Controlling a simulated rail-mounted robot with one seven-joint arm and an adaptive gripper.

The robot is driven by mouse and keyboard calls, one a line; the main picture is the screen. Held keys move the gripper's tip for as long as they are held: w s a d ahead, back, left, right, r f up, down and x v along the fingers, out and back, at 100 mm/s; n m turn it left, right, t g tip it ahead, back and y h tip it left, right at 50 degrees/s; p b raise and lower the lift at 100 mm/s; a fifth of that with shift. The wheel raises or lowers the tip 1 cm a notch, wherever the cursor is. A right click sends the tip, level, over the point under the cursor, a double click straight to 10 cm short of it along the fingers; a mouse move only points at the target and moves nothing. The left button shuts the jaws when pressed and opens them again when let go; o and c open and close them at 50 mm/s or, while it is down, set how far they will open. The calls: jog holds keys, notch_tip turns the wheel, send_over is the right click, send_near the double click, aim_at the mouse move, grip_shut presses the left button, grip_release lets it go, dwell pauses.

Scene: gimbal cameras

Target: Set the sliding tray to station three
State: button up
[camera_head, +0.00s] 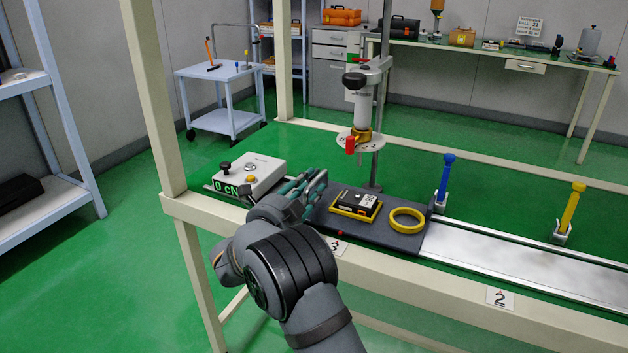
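The sliding tray (387,236) is a dark grey plate on a pale metal rail (520,262). It carries a black device in a yellow frame (356,204) and a yellow ring (407,220). A label marked 3 (338,247) is on the bench's front beam, below the tray's left part. A label marked 2 (500,298) is farther right. My gripper (308,184), with teal fingers, is at the tray's left end. My arm hides part of the tray and rail there. I cannot tell whether the fingers touch the tray or how far apart they are.
A white box with a green "0 cN" display (248,177) stands left of my gripper. A vertical post holds a dispenser with a red handle (361,124) behind the tray. Blue (443,180) and yellow (569,210) upright handles stand behind the rail. The rail right of the tray looks clear.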

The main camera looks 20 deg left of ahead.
aim_at(322, 172)
jog(key=s, duration=0.2)
jog(key=s+a, duration=0.1)
jog(key=s, duration=0.5)
jog(key=shift+s+a+r, duration=0.1)
jog(key=shift+s+a, duration=0.05)
jog(key=shift+s, duration=0.05)
jog(key=shift+w, duration=0.1)
jog(key=w, duration=0.4)
jog(key=w+d, duration=0.1)
jog(key=w, duration=0.2)
jog(key=w+d, duration=0.1)
jog(key=w, duration=0.3)
jog(key=shift+w, duration=0.45)
jog(key=shift+d, duration=0.55)
jog(key=shift+a, duration=0.1)
